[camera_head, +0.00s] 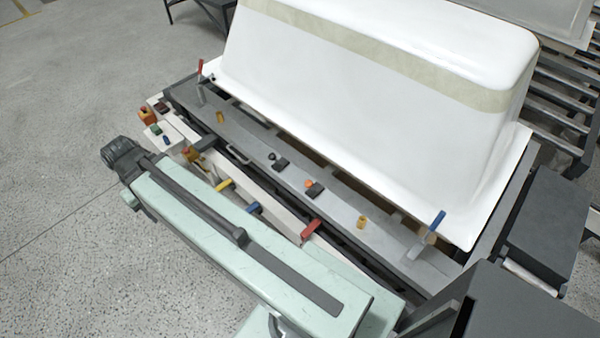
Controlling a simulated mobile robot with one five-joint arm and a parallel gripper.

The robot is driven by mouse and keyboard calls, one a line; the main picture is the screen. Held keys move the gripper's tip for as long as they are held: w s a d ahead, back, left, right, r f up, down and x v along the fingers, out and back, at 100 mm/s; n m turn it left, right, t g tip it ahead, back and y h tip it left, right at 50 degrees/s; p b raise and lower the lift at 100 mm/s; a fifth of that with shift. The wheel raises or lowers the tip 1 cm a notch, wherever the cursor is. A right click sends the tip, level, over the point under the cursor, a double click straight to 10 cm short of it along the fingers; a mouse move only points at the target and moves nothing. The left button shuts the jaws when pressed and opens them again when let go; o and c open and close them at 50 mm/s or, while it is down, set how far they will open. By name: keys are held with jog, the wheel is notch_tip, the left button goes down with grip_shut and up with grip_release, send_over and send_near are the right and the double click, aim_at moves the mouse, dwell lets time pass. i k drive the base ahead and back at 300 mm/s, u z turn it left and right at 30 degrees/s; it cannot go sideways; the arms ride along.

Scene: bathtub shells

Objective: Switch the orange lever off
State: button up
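A small lever with an orange ball knob (309,184) stands on a dark base (316,191) on the grey rail, at the middle of the view. It is small in the picture, and I cannot tell its on or off position for sure. A similar lever with a black knob (272,156) stands to its left, farther along the same rail. I cannot make out my gripper in this view.
A large white tub shell (370,110) lies upside down behind the rail. A red-handled lever (200,68) and blue-handled lever (438,220) stand near the rail's ends. Red (311,228), blue (254,208) and yellow (225,184) handles line the front. Grey floor is clear at left.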

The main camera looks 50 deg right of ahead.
aim_at(309, 182)
jog(key=z, duration=1.7)
jog(key=k, duration=1.55)
jog(key=u, duration=1.05)
jog(key=i, duration=1.05)
jog(key=z, duration=0.05)
